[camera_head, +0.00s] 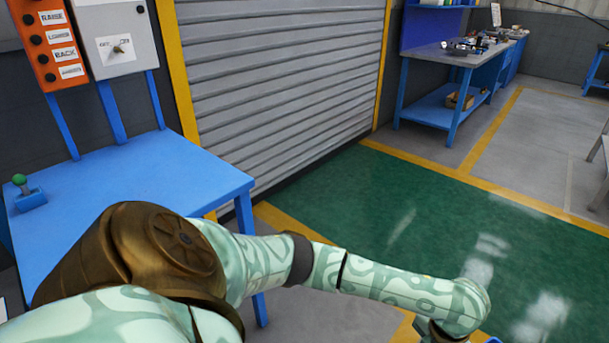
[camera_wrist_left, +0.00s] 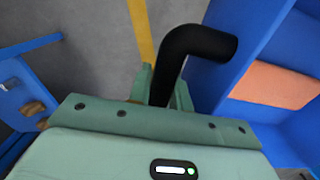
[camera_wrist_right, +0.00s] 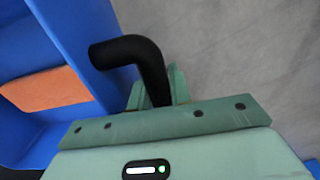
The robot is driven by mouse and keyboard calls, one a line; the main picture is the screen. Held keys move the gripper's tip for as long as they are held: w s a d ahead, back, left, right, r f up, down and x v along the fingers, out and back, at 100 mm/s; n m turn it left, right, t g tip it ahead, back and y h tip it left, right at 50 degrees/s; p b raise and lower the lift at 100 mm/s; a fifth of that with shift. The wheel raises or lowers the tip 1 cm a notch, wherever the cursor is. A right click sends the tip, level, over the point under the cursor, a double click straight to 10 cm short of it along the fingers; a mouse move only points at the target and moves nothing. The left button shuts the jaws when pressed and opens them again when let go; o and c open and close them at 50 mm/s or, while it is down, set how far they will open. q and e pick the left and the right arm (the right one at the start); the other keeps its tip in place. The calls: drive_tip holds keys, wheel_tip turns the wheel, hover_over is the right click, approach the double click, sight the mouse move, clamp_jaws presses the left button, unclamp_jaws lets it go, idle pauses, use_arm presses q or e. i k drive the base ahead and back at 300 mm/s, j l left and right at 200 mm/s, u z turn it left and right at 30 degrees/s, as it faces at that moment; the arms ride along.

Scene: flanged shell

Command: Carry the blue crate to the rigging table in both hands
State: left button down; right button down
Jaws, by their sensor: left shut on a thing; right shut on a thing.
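The blue crate (camera_wrist_left: 243,42) fills the right side of the left wrist view, with an orange item (camera_wrist_left: 275,84) inside. It also shows at the left of the right wrist view (camera_wrist_right: 78,30). My left gripper (camera_wrist_left: 165,88) is shut on a bent black handle (camera_wrist_left: 195,42) at one side of the crate. My right gripper (camera_wrist_right: 157,90) is shut on the matching black handle (camera_wrist_right: 130,50). In the head view my left arm reaches right and down. I cannot tell which table is the rigging table.
A blue table (camera_head: 120,185) with a green-knobbed control stands at left in the head view, below orange and grey panels (camera_head: 50,38). A blue workbench (camera_head: 445,57) with small items stands at the back. The green floor (camera_head: 420,210) between is clear.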

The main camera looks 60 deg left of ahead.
sight(128, 190)
drive_tip(key=i+u, duration=0.15)
drive_tip(key=i, duration=0.4)
drive_tip(key=i+l+u, duration=0.15)
drive_tip(key=i, duration=0.45)
drive_tip(key=u, duration=2.85)
